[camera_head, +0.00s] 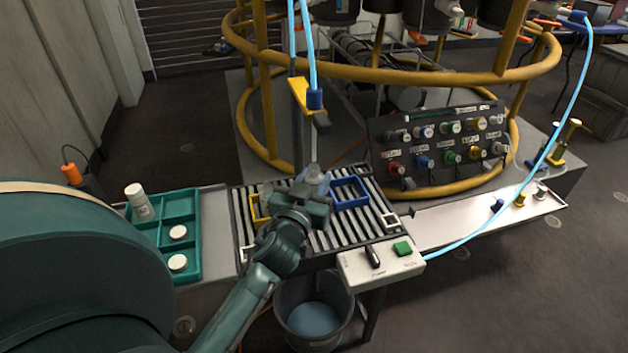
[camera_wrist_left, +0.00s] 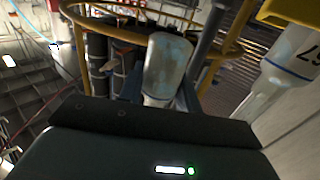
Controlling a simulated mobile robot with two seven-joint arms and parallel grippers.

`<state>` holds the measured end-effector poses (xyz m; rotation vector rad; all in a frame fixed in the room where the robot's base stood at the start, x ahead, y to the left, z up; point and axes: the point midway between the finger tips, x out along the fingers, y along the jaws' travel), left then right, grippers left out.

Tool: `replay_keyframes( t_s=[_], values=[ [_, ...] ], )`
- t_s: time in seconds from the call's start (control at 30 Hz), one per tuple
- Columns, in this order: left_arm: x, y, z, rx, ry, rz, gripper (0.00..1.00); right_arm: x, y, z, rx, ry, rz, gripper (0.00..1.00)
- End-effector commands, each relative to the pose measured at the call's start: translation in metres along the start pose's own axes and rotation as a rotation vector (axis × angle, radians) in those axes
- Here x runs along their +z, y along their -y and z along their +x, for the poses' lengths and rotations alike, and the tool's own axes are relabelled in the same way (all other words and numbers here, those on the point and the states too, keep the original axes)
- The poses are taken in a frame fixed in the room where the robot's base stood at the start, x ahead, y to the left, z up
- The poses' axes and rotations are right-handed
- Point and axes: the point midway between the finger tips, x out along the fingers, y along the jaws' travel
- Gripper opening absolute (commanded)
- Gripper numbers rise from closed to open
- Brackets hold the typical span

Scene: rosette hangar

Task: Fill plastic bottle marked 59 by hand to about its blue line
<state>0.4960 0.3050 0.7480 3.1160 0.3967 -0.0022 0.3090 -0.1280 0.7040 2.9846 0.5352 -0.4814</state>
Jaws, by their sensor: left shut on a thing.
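My left gripper (camera_head: 313,190) is over the slatted rack and is shut on a pale, translucent bottle (camera_wrist_left: 167,62). In the head view only a small greyish part of this bottle (camera_head: 313,175) shows above the jaws. No number on it is readable. In the left wrist view another pale bottle (camera_wrist_left: 285,75) stands at the right with dark digits on it, cut off and hard to read. A blue-tipped filling nozzle (camera_head: 315,98) hangs on a light-blue hose above and behind the gripper. My right gripper is not in view.
A teal tray (camera_head: 197,215) at the left holds a white bottle (camera_head: 142,208) and two white round tops. The slatted rack (camera_head: 330,238) bears a yellow frame (camera_head: 253,212) and a blue frame (camera_head: 350,192). A switch box (camera_head: 382,265) stands at its front right, beside a bucket (camera_head: 313,318).

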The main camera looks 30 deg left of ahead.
Motion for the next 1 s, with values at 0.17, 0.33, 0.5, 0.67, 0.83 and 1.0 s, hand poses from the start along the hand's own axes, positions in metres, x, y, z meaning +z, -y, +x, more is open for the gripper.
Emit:
replay_keyframes(
  t_s=[0.17,0.33,0.5,0.67,0.83,1.0],
  values=[
    [0.0000,-0.0001,0.0000,0.000,0.000,0.001,0.13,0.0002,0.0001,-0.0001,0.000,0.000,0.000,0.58],
    [-0.0001,-0.0001,0.0000,0.001,0.000,0.001,0.13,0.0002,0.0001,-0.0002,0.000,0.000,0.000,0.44],
    [-0.0002,-0.0001,0.0001,0.001,-0.001,0.001,0.13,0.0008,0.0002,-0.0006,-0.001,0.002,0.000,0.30],
    [-0.0002,-0.0001,0.0001,0.001,-0.001,0.001,0.13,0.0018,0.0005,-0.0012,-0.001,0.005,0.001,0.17],
    [-0.0002,-0.0001,0.0001,0.001,-0.001,0.001,0.13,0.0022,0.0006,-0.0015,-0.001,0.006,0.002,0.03],
    [-0.0002,-0.0001,0.0001,0.001,-0.001,0.001,0.13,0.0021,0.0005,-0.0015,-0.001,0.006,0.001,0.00]
  ],
)
